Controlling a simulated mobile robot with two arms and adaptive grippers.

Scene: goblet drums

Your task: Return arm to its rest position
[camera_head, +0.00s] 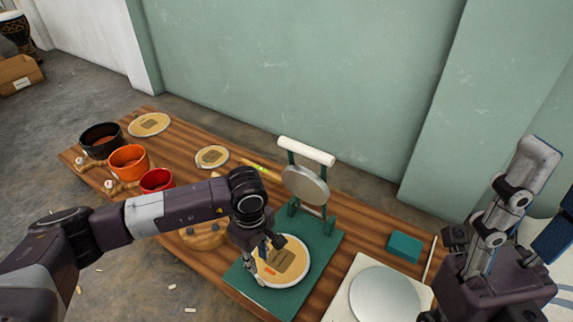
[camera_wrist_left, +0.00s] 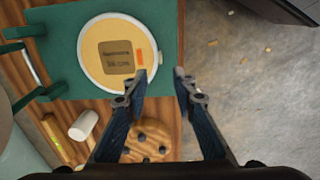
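My left arm reaches in from the left in the head view. Its gripper (camera_head: 268,246) is over the near side of a green press stand (camera_head: 325,254). In the left wrist view the left gripper (camera_wrist_left: 161,78) is open, with nothing between its fingertips. A round cream drumhead with a brown label (camera_wrist_left: 93,66) lies on the green base, beside the left fingertip; it also shows in the head view (camera_head: 297,270). I cannot tell whether the finger touches it. My right gripper (camera_head: 540,200) is raised at the right edge, fingers apart and empty, partly cut off.
A wooden table (camera_head: 170,205) carries black (camera_head: 101,141), orange (camera_head: 129,162) and red (camera_head: 157,180) drum rings. Two more drumheads (camera_head: 150,124) lie behind them. A white board with a grey disc (camera_head: 384,295) and a green block (camera_head: 404,247) are at the right. A green wall (camera_head: 300,80) stands behind.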

